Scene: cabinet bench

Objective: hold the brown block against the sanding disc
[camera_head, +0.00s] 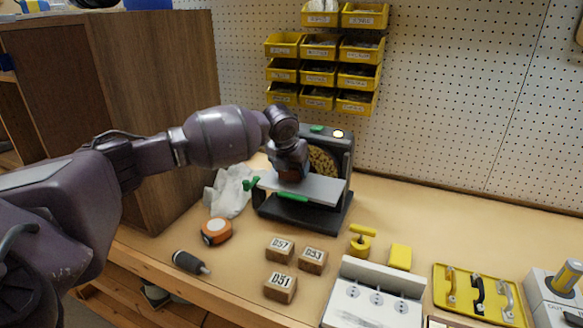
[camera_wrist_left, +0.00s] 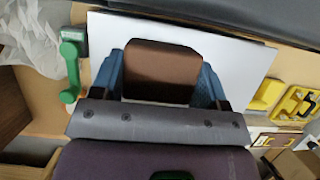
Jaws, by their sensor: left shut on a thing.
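The sander (camera_head: 345,165) stands at the back of the bench, with its tan sanding disc (camera_head: 323,161) partly hidden behind my left gripper (camera_head: 291,172). A grey table (camera_head: 322,188) sits in front of the disc; it also shows pale in the left wrist view (camera_wrist_left: 240,65). My left gripper, with blue fingers in the left wrist view (camera_wrist_left: 160,82), is shut on the brown block (camera_wrist_left: 160,62) over this table. The block is close to the disc, but I cannot tell whether they touch. My right gripper is not in view.
Wooden blocks marked D57 (camera_head: 280,249), D53 (camera_head: 312,260) and D51 (camera_head: 280,287) lie in front. An orange tape measure (camera_head: 216,231), a dark tool (camera_head: 188,262) and a white cloth (camera_head: 228,192) are left. A white socket box (camera_head: 372,296) stands right. A cabinet (camera_head: 160,100) bounds the left.

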